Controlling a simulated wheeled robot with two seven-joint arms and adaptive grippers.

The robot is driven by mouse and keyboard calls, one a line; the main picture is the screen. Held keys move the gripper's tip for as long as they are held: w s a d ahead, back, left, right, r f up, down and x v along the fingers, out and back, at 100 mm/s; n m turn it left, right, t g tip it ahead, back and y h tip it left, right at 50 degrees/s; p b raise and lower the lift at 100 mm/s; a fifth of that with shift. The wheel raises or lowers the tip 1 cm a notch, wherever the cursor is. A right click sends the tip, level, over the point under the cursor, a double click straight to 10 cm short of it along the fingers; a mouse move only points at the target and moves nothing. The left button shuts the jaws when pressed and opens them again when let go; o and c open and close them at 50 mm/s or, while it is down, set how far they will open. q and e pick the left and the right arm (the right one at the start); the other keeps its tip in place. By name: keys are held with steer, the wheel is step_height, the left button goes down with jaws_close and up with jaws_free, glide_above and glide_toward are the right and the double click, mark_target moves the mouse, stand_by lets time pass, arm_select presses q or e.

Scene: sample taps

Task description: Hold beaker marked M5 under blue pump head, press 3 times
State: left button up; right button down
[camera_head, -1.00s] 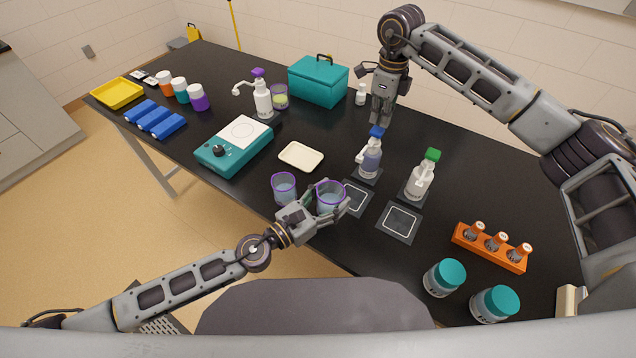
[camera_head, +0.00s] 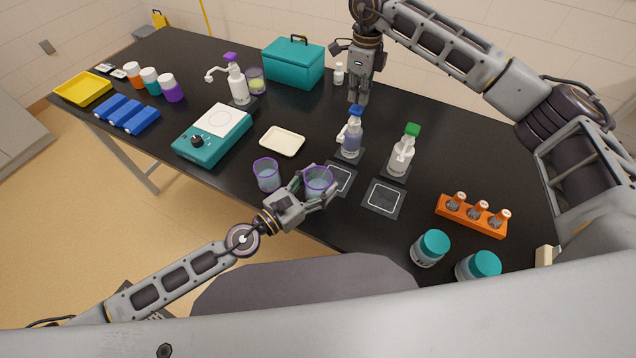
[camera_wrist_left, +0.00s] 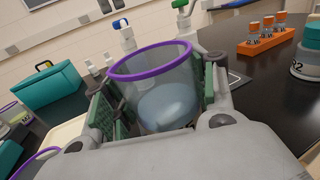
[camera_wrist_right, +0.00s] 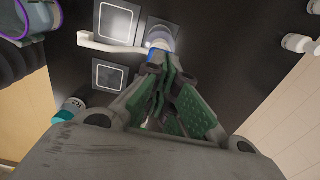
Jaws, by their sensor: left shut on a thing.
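My left gripper (camera_head: 318,192) is shut on a purple-rimmed clear beaker (camera_head: 318,181) with bluish liquid, held upright near the table's front edge. In the left wrist view the beaker (camera_wrist_left: 165,95) sits between the fingers; no M5 mark is readable. The bottle with the blue pump head (camera_head: 356,110) stands behind it, with a dark square mat (camera_head: 339,178) in front. The beaker is beside this mat, left of the spout. My right gripper (camera_head: 358,98) is just above the blue head, its fingertips together. In the right wrist view the blue head (camera_wrist_right: 153,57) is partly hidden by the fingers.
A second purple-rimmed beaker (camera_head: 266,175) stands close left of my left gripper. A green-headed pump bottle (camera_head: 402,155) stands right of the blue one. A white tray (camera_head: 282,141), teal scale (camera_head: 212,135) and orange vial rack (camera_head: 471,216) stand around.

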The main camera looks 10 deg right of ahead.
mark_target(357, 108)
arm_select(q)
steer(key=w+d, duration=0.7)
steer(key=w, duration=0.3)
steer(key=shift+w, duration=0.25)
stand_by(1.2)
steer(key=shift+d, duration=0.1)
arm_select(e)
steer(key=shift+f, duration=1.55)
stand_by(1.1)
steer(key=shift+r, duration=1.45)
steer(key=shift+f, duration=0.7)
stand_by(0.6)
